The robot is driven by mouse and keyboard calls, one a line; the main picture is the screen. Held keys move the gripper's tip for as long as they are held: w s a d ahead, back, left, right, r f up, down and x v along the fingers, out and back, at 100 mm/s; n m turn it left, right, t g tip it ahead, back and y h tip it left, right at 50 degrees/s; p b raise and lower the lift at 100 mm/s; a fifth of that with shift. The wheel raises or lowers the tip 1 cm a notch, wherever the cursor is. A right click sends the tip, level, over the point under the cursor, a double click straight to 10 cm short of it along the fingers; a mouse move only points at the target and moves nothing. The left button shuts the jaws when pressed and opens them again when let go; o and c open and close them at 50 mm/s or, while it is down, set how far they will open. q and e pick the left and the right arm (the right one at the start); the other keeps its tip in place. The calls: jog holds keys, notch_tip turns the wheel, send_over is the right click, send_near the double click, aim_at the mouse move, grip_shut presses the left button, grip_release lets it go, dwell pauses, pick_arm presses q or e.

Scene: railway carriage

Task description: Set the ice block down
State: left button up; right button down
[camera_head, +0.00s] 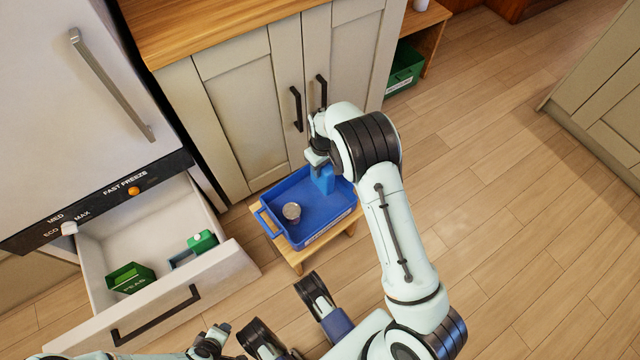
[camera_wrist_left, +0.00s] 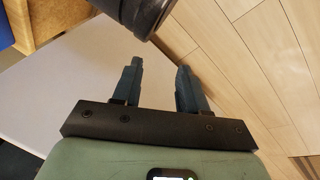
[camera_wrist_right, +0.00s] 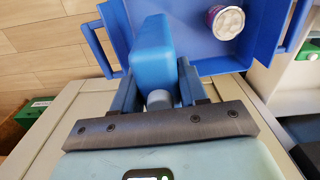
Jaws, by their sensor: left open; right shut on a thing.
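The ice block (camera_head: 323,181), a blue block, is held by my right gripper (camera_head: 318,163) over the back right part of a blue tray (camera_head: 312,216). In the right wrist view the block (camera_wrist_right: 152,52) sits between the fingers, with the tray (camera_wrist_right: 208,66) behind it. I cannot tell whether it touches the tray floor. My left gripper (camera_head: 212,341) is low at the left of the head view; its fingers (camera_wrist_left: 158,72) are apart and empty in the left wrist view.
The tray rests on a small wooden stool (camera_head: 297,257). An open freezer drawer (camera_head: 222,277) at left holds a green pea box (camera_head: 131,278) and another green item (camera_head: 202,242). Cabinet doors (camera_head: 243,110) stand behind.

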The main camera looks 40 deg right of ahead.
aim_at(322, 182)
pick_arm(q)
jog(key=s+f+g+b, duration=0.2)
jog(key=s+f, duration=0.2)
jog(key=s, duration=0.1)
jog(key=shift+s+a+f, duration=0.3)
jog(key=shift+a+f, duration=0.1)
pick_arm(e)
notch_tip(322, 182, down, 10)
jog(key=shift+r, duration=0.25)
pick_arm(q)
jog(key=shift+s+f, duration=0.1)
jog(key=shift+f, duration=0.05)
pick_arm(e)
jog(key=shift+f, duration=0.1)
jog(key=c, duration=0.6)
grip_release()
pick_arm(q)
jog(key=shift+s, duration=0.1)
pick_arm(e)
notch_tip(322, 182, up, 12)
jog(key=p, duration=0.3)
pick_arm(q)
jog(key=w+d+r+t, duration=0.1)
jog(key=w+r+t, duration=0.1)
jog(key=w+r, duration=0.3)
jog(key=shift+w+r, duration=0.4)
jog(key=shift+r, duration=0.05)
jog(key=shift+d, duration=0.1)
